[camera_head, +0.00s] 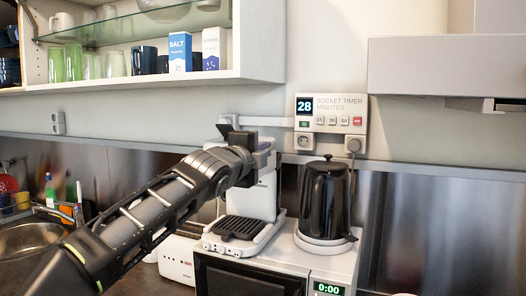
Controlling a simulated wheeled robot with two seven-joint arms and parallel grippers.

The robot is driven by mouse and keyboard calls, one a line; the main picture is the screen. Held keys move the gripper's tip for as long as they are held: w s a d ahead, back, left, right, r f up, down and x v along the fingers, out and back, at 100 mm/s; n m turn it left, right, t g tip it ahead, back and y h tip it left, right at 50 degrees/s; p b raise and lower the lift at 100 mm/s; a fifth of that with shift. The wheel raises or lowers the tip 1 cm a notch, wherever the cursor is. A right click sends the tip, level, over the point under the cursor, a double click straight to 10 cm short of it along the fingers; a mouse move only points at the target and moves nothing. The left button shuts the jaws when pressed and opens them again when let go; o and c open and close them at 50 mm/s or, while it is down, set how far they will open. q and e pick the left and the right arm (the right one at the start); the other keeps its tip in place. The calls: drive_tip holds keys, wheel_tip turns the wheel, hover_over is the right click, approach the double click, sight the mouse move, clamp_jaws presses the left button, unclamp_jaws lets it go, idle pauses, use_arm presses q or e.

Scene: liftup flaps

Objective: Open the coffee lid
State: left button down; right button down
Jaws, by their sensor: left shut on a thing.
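The white coffee machine (262,200) stands on top of the microwave, with a dark ribbed drip tray (238,228) at its front. My left arm comes in from the lower left and reaches the top of the machine. My left gripper (236,134) is there, shut on the coffee lid. My gripper and wrist hide most of the lid and the machine's upper part, so I cannot tell how far the lid is tilted. My right gripper is not in view.
A black kettle (325,198) stands close to the right of the coffee machine. A socket timer (331,114) reading 28 is on the wall behind. The microwave (330,262) carries both appliances. A white toaster (177,258) is at its left. An open shelf (255,50) hangs above left.

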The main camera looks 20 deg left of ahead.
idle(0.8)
